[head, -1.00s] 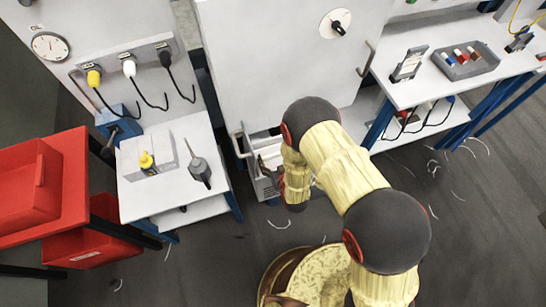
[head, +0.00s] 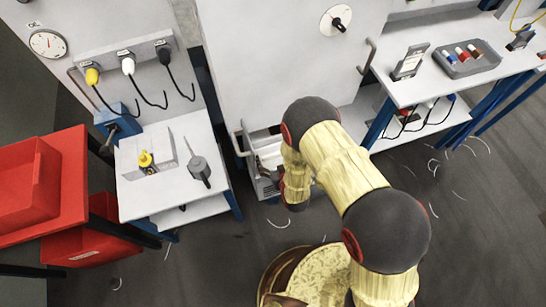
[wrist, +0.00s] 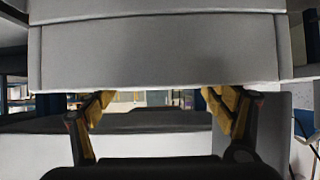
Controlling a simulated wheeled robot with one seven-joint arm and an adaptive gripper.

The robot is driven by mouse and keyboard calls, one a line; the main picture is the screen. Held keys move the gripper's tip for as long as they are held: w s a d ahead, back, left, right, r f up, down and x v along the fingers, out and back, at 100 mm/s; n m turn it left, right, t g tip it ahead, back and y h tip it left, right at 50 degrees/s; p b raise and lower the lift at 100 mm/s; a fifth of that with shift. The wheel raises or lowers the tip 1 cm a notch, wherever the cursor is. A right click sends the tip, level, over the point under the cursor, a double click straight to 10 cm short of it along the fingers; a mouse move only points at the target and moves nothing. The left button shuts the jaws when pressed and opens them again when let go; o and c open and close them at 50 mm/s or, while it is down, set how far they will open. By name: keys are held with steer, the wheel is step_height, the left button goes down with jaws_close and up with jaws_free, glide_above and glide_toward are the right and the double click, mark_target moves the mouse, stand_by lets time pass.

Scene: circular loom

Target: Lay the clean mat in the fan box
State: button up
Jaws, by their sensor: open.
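An open wire-sided box (head: 262,186), which looks like the fan box, sticks out low at the front of the big white cabinet. A pale flat piece (head: 268,152) shows inside its upper part; I cannot tell whether it is the clean mat. My gripper is at this box, mostly hidden behind my own arm in the head view. In the wrist view my gripper (wrist: 163,112) is open, its two yellow-and-black fingers wide apart with nothing seen gripped between them. A broad pale grey panel (wrist: 160,52) fills the view just above the fingers.
The big white cabinet (head: 285,60) stands behind the box, with handles on its front. A white side table (head: 205,130) with a yellow-topped item is to the left, beside red bins (head: 30,190). A workbench (head: 425,90) is to the right. Pale scraps lie on the floor.

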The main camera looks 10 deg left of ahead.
steer(key=shift+o, duration=0.2)
steer(key=shift+s, duration=0.1)
steer(key=v, duration=1.2)
